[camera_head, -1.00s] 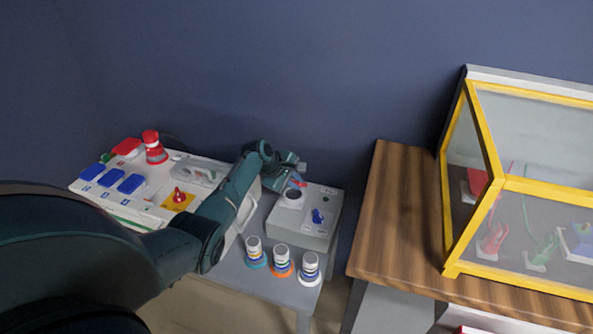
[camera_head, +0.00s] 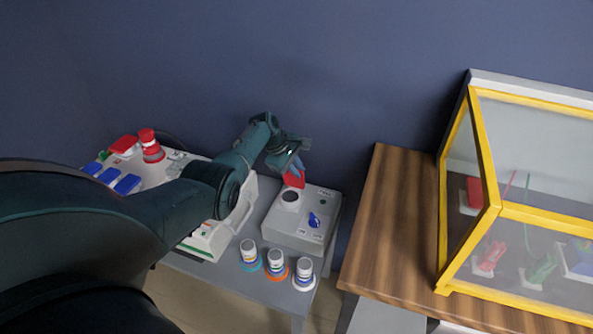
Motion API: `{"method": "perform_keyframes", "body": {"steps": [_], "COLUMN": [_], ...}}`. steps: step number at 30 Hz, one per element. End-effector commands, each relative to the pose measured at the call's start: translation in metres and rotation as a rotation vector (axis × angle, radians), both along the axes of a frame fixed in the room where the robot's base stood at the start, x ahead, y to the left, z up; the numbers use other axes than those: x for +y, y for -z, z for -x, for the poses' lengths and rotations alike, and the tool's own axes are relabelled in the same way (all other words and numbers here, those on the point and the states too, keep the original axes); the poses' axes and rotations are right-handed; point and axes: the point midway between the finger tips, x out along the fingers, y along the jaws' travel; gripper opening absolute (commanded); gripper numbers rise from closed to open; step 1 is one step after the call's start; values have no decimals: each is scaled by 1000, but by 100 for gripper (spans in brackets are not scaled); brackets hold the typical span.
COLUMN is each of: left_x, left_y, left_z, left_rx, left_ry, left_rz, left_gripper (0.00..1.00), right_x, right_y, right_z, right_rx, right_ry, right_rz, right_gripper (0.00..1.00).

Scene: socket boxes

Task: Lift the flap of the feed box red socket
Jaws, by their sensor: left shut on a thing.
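The feed box (camera_head: 277,233) is the grey box on the table, right of the white panel. It has a dark round socket opening (camera_head: 290,197) and a blue switch (camera_head: 314,219) on top. The red flap (camera_head: 294,181) stands raised at the back of the socket. My left gripper (camera_head: 296,169) reaches over from the left and is shut on the upper part of the flap. The exact finger contact is too small to see clearly. My right gripper is not in view.
A white panel (camera_head: 210,240) with blue flaps and a red-and-white plug (camera_head: 151,147) lies left, partly hidden by my arm. Several ringed plugs (camera_head: 276,264) stand in front of the feed box. A wooden table (camera_head: 385,220) bears a yellow-framed case (camera_head: 488,220) at right.

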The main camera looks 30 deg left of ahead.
Motion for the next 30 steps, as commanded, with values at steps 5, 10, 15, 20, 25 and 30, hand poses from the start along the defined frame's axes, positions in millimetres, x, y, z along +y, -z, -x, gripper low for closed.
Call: {"method": "perform_keyframes", "body": {"steps": [5, 10, 15, 20, 25, 30], "left_x": [1, 1, 1, 1, 1, 2], "left_y": [2, 2, 2, 1, 1, -5], "left_z": [1, 1, 1, 0, 0, 1], "left_rx": [2, 2, 2, 2, 1, 0], "left_ry": [1, 1, 1, 0, -1, -1], "left_rz": [-5, -5, -5, -3, -2, -2], "left_gripper": [0, 0, 19, 32, 33, 33], "right_x": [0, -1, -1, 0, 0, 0], "right_y": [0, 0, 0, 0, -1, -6], "right_z": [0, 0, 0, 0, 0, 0], "right_rx": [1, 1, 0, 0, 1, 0], "right_ry": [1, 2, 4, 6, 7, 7], "right_rz": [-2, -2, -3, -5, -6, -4], "right_gripper": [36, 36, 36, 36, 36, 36]}}
